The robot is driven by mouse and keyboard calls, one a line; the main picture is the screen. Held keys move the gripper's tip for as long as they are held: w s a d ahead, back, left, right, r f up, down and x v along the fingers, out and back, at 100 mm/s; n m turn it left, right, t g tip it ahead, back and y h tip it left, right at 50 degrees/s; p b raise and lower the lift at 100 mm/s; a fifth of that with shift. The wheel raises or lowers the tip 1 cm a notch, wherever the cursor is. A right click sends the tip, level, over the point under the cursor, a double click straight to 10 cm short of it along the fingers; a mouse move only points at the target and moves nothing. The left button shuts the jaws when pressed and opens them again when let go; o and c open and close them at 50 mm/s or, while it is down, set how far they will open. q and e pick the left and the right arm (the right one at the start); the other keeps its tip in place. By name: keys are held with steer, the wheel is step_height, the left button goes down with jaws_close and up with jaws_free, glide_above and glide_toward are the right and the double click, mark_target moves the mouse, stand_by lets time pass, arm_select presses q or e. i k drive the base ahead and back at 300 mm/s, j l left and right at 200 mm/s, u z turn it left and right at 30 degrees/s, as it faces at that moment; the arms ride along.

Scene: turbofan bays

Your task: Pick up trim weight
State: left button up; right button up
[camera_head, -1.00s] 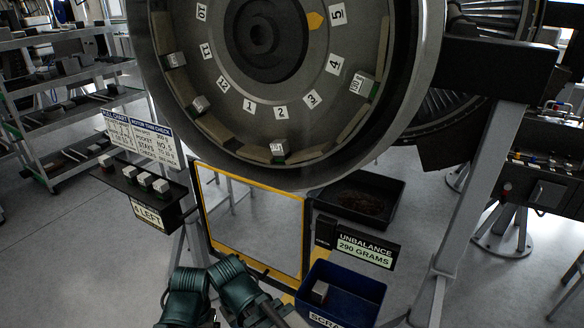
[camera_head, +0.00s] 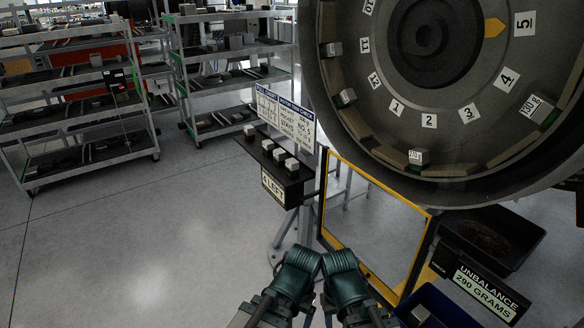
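Several small grey-white trim weights (camera_head: 280,155) stand in a row on a small black shelf (camera_head: 262,163) left of the rotor. The shelf carries a "4 LEFT" label. More weights sit at the rim of the round rotor (camera_head: 470,170), one marked 130 g (camera_head: 537,107) and one near the bottom (camera_head: 418,157). Two dark green parts of my arms show at the bottom middle, below and apart from the shelf. The fingers of both my grippers are out of view.
A pull chart sign (camera_head: 285,117) stands behind the shelf. A yellow-framed panel (camera_head: 375,225) stands right of it. A blue bin (camera_head: 440,308), a black tray (camera_head: 493,240) and an "UNBALANCE 290 GRAMS" sign (camera_head: 484,291) are at lower right. Open floor and shelving racks (camera_head: 70,110) lie left.

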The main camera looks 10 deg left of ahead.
mark_target(249, 130)
steer(key=z, duration=0.3)
steer(key=j+z, duration=0.35)
steer(key=i+j+z, duration=0.1)
steer(key=j+z, duration=0.4)
steer(key=j, duration=0.5)
steer(key=j+z, duration=0.2)
steer(key=j, duration=0.45)
steer(key=k+j+z, duration=0.15)
steer(key=j, duration=0.9)
steer(key=k+j, duration=0.15)
steer(key=j, duration=0.75)
steer(key=k, duration=0.05)
